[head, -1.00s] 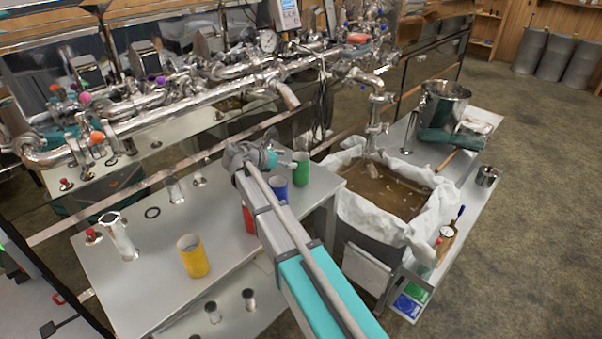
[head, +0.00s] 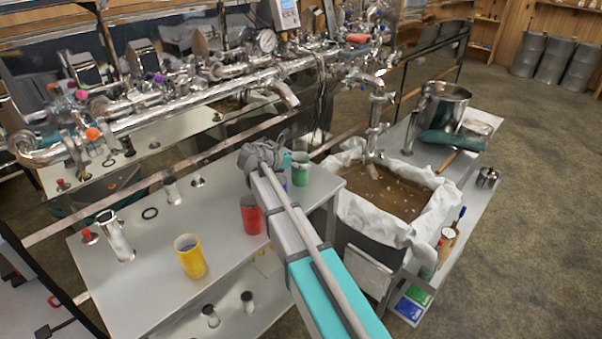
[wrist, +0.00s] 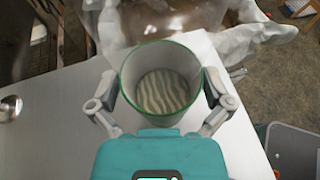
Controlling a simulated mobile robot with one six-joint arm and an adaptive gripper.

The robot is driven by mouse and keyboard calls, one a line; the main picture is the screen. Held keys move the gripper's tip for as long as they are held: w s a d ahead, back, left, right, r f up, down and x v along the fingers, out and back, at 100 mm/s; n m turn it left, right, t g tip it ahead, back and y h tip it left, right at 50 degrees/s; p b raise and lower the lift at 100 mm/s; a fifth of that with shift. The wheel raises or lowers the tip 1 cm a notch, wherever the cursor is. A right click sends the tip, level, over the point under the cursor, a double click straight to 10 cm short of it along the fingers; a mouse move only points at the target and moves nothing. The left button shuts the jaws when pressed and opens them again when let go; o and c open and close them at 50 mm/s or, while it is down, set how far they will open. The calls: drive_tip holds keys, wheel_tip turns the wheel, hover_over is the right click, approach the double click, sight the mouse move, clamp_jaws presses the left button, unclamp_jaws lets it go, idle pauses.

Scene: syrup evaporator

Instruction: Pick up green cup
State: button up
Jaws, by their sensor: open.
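The green cup (head: 302,173) stands upright near the far right edge of the grey table (head: 150,235). In the wrist view I look down into the cup (wrist: 161,60), which has a green rim and a pale, wavy-striped bottom. My gripper (wrist: 160,97) is open, with one finger on each side of the cup. I cannot tell whether the fingers touch it. In the head view my gripper (head: 288,160) is at the cup's left side, partly hidden by my arm.
A blue cup (head: 298,180) is mostly hidden behind my arm. A red cup (head: 251,215) and a yellow cup (head: 191,257) stand on the same table. A cloth-lined tub of brown liquid (head: 385,190) is to the right, with metal pipes (head: 190,92) behind.

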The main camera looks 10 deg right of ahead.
idle(0.4)
drive_tip(key=c, duration=1)
drive_tip(key=shift+r+p, duration=0.45)
drive_tip(key=shift+p, duration=0.05)
drive_tip(key=shift+c, duration=0.2)
drive_tip(key=s+a+r+p, duration=0.2)
drive_tip(key=s+r+p, duration=0.4)
drive_tip(key=s+a+r+p, duration=0.3)
drive_tip(key=s+r+p, duration=0.3)
drive_tip(key=shift+s+a, duration=0.25)
drive_tip(key=shift+s, duration=0.1)
idle(0.9)
drive_tip(key=shift+s, duration=0.1)
idle(0.8)
